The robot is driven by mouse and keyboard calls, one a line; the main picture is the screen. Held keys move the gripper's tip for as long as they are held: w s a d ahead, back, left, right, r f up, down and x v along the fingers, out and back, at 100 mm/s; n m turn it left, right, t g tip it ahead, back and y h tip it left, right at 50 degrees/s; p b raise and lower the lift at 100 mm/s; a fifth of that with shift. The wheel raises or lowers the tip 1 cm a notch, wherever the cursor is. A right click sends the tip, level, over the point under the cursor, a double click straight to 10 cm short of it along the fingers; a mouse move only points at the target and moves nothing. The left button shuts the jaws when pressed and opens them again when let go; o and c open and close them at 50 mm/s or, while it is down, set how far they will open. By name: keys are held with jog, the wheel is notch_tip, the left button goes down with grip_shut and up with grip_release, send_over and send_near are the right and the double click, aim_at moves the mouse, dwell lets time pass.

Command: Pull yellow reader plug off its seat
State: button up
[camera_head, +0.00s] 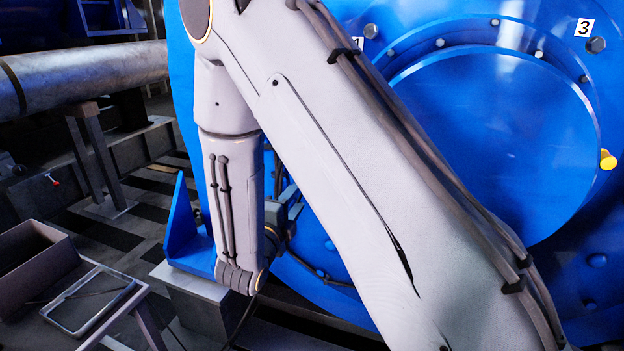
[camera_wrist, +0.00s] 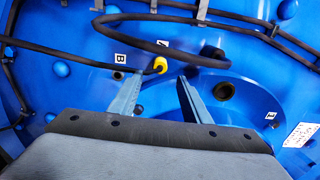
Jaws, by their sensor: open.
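The yellow plug (camera_wrist: 160,65) shows in the wrist view on the blue motor face, near the marker A (camera_wrist: 163,44), with a black cable running to it. My gripper (camera_wrist: 158,78) is open, its two grey fingers pointing toward the face. The plug appears between and just beyond the fingertips, and nothing is held. I cannot tell the remaining distance to it. In the head view my arm hides the plug area.
Black cables (camera_wrist: 165,18) in metal clips cross the upper face. A marker B (camera_wrist: 120,58) lies left of the plug, and a dark hole (camera_wrist: 224,91) lies right. In the head view, a yellow knob (camera_head: 607,159) sits on the motor's right; a grey table (camera_head: 125,318) stands lower left.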

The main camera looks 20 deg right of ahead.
jog(key=b+x, duration=0.1)
jog(key=x, duration=0.8)
jog(key=shift+b, duration=0.35)
jog(key=shift+p, duration=0.55)
dwell(0.9)
grip_shut()
jog(key=shift+s, duration=0.1)
jog(key=shift+p+v, duration=1.35)
jog(key=shift+v, duration=1.55)
